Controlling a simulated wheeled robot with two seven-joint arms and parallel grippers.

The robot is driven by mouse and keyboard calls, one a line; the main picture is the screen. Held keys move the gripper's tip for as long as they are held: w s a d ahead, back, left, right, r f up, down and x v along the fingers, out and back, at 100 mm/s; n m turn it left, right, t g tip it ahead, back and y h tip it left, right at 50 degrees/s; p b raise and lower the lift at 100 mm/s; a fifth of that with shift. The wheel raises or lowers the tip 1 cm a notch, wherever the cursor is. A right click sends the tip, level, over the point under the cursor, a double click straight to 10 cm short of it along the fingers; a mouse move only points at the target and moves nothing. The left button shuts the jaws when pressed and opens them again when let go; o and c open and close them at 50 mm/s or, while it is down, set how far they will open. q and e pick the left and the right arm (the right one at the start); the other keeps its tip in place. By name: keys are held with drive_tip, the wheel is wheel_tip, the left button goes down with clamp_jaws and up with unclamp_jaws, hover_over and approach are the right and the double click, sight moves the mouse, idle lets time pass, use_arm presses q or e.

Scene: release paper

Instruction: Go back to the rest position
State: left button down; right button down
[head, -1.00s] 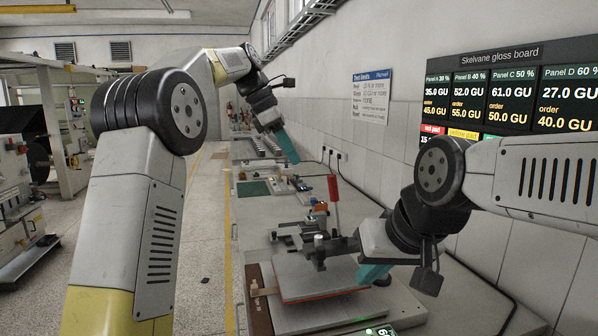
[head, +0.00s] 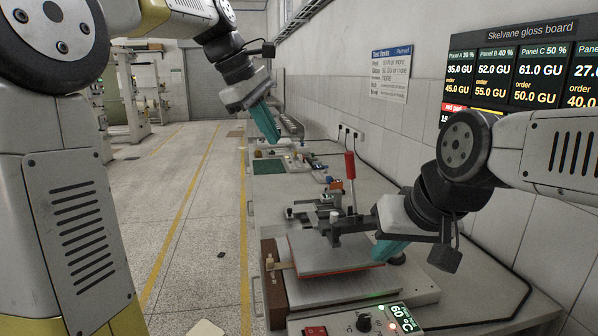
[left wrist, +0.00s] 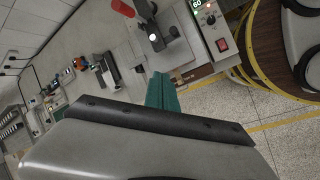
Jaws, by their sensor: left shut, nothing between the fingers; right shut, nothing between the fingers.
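My left gripper (head: 266,122) has teal fingers that are shut and empty. It hangs in the air over the far part of the bench, left of the wall. Its shut fingers also show in the left wrist view (left wrist: 161,92). My right gripper (head: 388,250) has teal fingers, also shut and empty, at the right side of the press fixture. Its fingertips are close to the grey plate (head: 325,252); I cannot tell whether they touch it.
A clamp fixture with a red lever (head: 350,168) stands on the bench (head: 345,190). A control box with a display (head: 400,318) sits at the front. A green mat (head: 270,167) lies farther back. The Skelvane gloss board (head: 520,75) hangs on the right wall. The floor at left is open.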

use_arm(q)
drive_tip(key=s+a+f+m+t+y, duration=0.1)
drive_tip(key=s+a+f+m, duration=0.3)
drive_tip(key=s, duration=0.6)
drive_tip(key=s+a+f+m+t+y, duration=0.1)
drive_tip(key=s+a+f+m, duration=0.3)
drive_tip(key=s+f+m, duration=0.4)
drive_tip(key=s+f+t, duration=0.1)
drive_tip(key=s+f, duration=0.2)
drive_tip(key=shift+f+m, duration=0.2)
drive_tip(key=shift+m, duration=0.1)
